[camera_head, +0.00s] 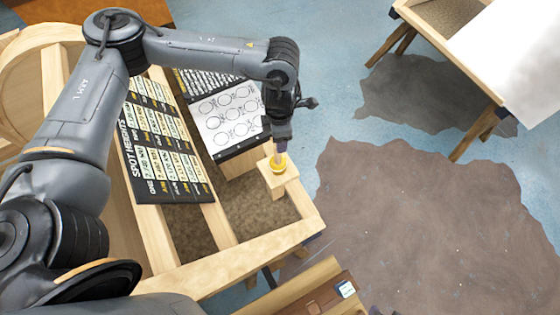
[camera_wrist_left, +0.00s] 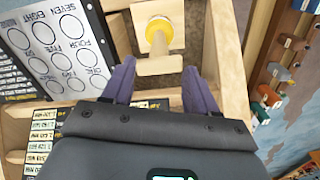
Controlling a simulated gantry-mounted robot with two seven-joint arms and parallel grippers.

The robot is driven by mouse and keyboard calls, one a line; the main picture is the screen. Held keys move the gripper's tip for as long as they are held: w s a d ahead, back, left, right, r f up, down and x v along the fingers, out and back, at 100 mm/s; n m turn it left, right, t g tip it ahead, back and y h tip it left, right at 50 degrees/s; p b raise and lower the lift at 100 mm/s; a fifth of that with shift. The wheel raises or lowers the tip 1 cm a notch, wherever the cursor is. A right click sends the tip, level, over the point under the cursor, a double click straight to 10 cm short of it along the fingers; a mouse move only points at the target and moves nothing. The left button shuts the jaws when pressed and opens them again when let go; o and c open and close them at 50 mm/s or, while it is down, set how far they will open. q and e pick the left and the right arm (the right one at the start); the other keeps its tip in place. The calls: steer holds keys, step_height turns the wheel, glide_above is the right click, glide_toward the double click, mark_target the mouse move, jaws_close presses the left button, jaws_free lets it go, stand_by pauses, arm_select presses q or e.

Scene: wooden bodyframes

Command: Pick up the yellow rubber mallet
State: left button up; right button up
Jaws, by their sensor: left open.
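The yellow mallet (camera_head: 278,164) rests on a small light wooden block (camera_head: 271,179) near the corner of the wooden frame. In the left wrist view, the round yellow end of the mallet (camera_wrist_left: 158,28) shows beyond the fingertips, on the same pale block. My left gripper (camera_head: 281,147) points down just above the mallet, and its fingers partly cover it in the head view. In the left wrist view, the two purple fingers of my left gripper (camera_wrist_left: 161,78) are apart with nothing between them. My right gripper is not in view.
A second table (camera_head: 450,45) stands at the upper right. A rack of tools (camera_wrist_left: 273,82) shows right in the left wrist view.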

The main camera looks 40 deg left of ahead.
mark_target(278, 158)
arm_select(q)
step_height(278, 158, down, 3)
steer(key=shift+r, duration=0.15)
steer(key=shift+s+a+f+p, duration=0.15)
steer(key=shift+f+p, duration=0.4)
steer(key=shift+f, duration=0.65)
steer(key=shift+s+a+f+p, duration=0.1)
steer(key=shift+f+p, duration=0.45)
steer(key=shift+f, duration=0.95)
steer(key=shift+d, duration=0.1)
jaws_close()
